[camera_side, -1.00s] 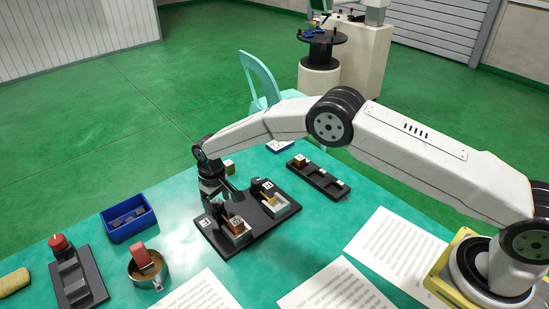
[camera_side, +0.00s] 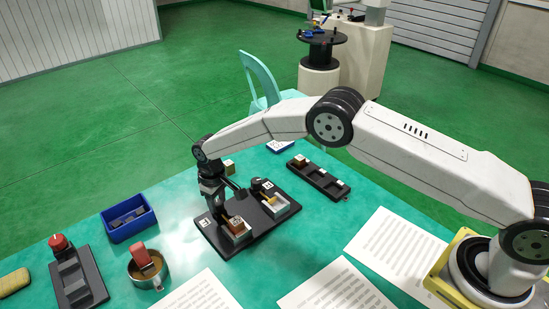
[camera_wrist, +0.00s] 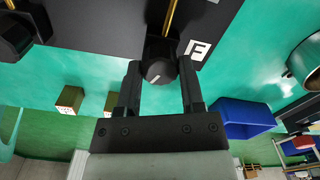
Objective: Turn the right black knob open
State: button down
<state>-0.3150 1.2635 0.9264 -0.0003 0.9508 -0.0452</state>
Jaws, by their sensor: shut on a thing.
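A black knob (camera_wrist: 160,72) with a white line on its face stands at the edge of a dark board (camera_wrist: 100,22) in the wrist view. My gripper (camera_wrist: 162,80) has one finger on each side of it and is shut on it. In the side view my gripper (camera_side: 216,214) is low at the left fixture of the board (camera_side: 238,243) and largely hides that knob. A second black knob (camera_wrist: 18,32) is at the upper left of the wrist view. It is at the right fixture (camera_side: 255,184) in the side view.
A blue bin (camera_side: 128,219), a metal cup (camera_side: 148,283) with a red block and a red-buttoned fixture (camera_side: 75,275) stand to the left. A black slotted tray (camera_side: 318,177) lies behind right. Paper sheets (camera_side: 330,290) lie in front.

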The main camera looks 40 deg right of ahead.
aim_at(217, 202)
jog(key=shift+n, duration=2.4)
jog(key=shift+c, duration=1)
grip_release()
jog(key=shift+r, duration=3.9)
